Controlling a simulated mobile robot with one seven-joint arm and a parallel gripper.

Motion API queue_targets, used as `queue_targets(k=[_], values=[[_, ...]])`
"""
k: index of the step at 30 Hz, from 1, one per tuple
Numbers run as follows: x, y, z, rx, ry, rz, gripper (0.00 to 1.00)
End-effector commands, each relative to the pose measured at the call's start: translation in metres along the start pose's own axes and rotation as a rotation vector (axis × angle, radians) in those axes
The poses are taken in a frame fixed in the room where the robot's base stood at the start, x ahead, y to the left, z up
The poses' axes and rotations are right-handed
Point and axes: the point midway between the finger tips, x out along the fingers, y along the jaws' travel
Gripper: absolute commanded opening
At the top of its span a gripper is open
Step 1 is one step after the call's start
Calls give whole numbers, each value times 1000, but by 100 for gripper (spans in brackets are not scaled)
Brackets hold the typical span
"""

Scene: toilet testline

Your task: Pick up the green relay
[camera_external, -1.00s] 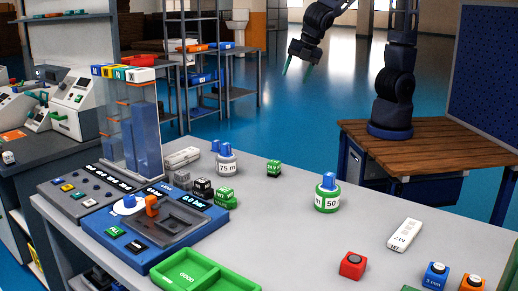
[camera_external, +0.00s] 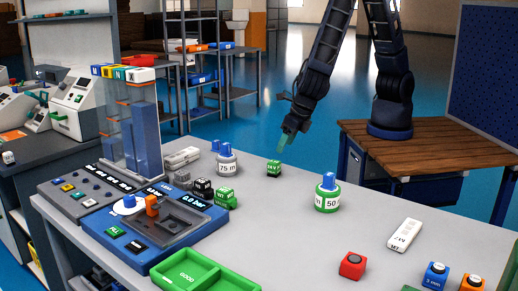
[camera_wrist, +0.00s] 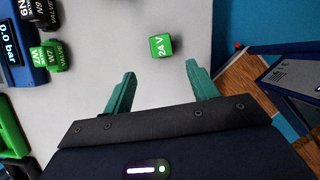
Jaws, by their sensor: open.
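The green relay (camera_external: 274,168) is a small green cube standing on the grey table near its far edge. In the wrist view the green relay (camera_wrist: 161,46) shows white "24 V" lettering and lies ahead of the fingertips, between their lines. My gripper (camera_external: 287,141) hangs above and slightly beyond the relay, apart from it. In the wrist view my gripper (camera_wrist: 158,77) has its two teal fingers spread wide, with nothing between them.
Green and black valve blocks (camera_external: 225,198) stand to the left, beside the blue test station (camera_external: 150,262). White-and-green weight-like cylinder (camera_external: 327,196) stands to the right, and another white cylinder (camera_external: 227,166) to the left. The table around the relay is clear.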

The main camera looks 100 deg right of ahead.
Motion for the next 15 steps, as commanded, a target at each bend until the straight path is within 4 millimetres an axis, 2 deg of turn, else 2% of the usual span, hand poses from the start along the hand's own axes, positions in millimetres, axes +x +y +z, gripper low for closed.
queue_targets(k=[15], values=[[54, 0, 0, -1, 0, -1, 58]])
